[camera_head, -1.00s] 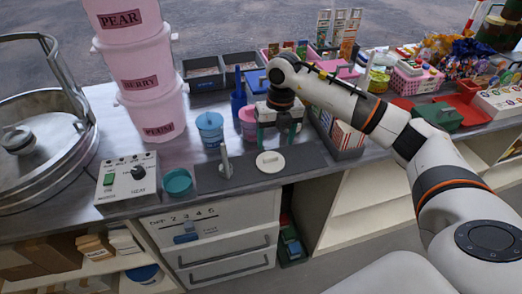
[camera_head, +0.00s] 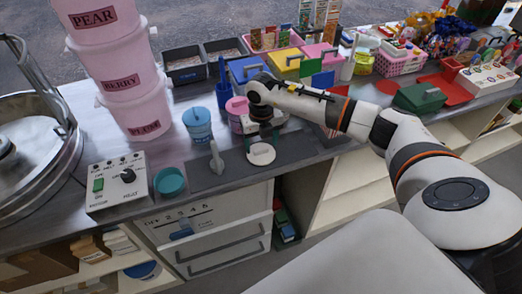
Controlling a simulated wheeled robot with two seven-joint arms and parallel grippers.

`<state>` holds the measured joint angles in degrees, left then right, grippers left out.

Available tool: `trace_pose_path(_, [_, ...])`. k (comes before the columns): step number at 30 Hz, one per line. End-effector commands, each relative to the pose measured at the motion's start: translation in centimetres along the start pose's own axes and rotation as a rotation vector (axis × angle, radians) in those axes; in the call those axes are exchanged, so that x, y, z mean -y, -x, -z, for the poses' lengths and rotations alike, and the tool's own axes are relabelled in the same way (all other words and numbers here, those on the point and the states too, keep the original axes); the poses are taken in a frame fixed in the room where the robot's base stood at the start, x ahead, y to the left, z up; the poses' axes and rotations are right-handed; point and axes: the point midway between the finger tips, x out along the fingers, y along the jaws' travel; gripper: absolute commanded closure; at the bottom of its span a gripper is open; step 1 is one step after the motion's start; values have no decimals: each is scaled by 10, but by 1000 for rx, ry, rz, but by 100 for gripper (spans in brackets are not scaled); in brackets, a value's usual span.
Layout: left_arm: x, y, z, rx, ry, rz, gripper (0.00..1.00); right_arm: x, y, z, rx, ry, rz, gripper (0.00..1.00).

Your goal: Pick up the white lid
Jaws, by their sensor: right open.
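The white lid (camera_head: 261,154) is a flat round disc with a small knob. It lies on the dark grey mat (camera_head: 205,175) near the counter's front edge. My right gripper (camera_head: 262,138) is open just above and behind the lid, pointing down. Its fingers are small in view, and I cannot tell whether they touch the lid. My left gripper is not in view.
A white upright-handled tool (camera_head: 216,160) stands on the mat left of the lid. A blue lidded tub (camera_head: 198,124) and a pink tub (camera_head: 238,112) stand behind. A teal bowl (camera_head: 170,181) and a control box (camera_head: 117,184) are to the left. Stacked pink buckets (camera_head: 137,90) rise behind.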

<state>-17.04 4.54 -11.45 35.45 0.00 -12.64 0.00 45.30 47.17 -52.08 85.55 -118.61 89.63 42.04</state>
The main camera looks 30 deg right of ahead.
Motion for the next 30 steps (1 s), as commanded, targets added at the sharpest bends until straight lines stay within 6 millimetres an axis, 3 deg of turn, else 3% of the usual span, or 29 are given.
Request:
trace_pose_path(1, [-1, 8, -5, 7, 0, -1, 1, 0, -5, -2, 4, -2, -1, 30])
trace_pose_path(6, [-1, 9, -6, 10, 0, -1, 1, 0, -23, 0, 0, 0, 0, 30])
trace_pose_path(13, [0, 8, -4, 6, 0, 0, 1, 0, -26, 0, -1, 0, 0, 30])
trace_pose_path(22, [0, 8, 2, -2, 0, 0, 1, 0, -26, 0, -1, 0, 0, 77])
trace_pose_path(30, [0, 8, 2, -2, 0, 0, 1, 0, -23, 0, -2, 0, 1, 78])
